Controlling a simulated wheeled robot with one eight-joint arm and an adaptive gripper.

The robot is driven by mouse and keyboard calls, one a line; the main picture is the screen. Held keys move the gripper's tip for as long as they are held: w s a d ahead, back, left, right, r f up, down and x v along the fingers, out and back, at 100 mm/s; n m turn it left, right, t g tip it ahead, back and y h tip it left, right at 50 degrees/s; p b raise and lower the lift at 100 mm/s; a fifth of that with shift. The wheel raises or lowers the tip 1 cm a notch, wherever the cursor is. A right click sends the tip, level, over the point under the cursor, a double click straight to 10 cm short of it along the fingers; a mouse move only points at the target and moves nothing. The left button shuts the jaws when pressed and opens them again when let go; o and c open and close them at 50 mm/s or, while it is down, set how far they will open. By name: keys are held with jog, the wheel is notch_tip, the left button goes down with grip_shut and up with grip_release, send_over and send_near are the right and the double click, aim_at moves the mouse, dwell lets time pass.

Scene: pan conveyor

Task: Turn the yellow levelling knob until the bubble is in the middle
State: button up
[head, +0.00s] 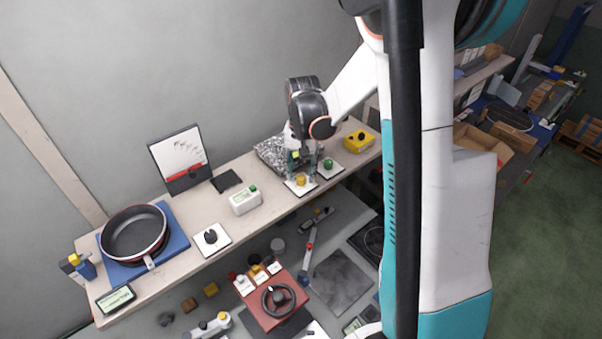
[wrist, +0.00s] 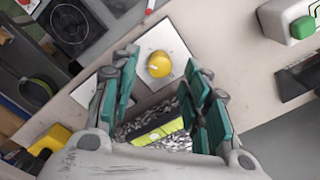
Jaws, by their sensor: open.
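The yellow levelling knob (head: 300,180) is round and sits on a white square plate beside the speckled granite slab. In the wrist view the knob (wrist: 159,64) shows between and just beyond the fingertips of my gripper (wrist: 161,78). In the head view my gripper (head: 301,162) hangs pointing down over the knob. Its teal fingers are spread, with nothing between them that they visibly touch. The level, a dark bar with a yellow-green vial (wrist: 158,132), lies on the granite slab (wrist: 180,142). I cannot make out where the bubble is.
A green knob (head: 328,164) on its own plate stands close to the right. A yellow box (head: 359,140) is further right. A white box with a green button (head: 245,200), a black knob (head: 210,236) and a pan (head: 135,232) stand to the left.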

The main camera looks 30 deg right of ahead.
aim_at(301, 180)
jog(key=shift+f, duration=1.2)
jog(key=shift+c, duration=0.6)
grip_shut()
jog(key=shift+f+n+b, duration=0.15)
jog(key=shift+n+b, duration=0.85)
jog(key=shift+b, duration=0.05)
jog(key=shift+n+b, duration=0.4)
jog(key=shift+n, duration=0.2)
jog(key=shift+r, duration=0.2)
jog(key=shift+o, duration=0.6)
grip_release()
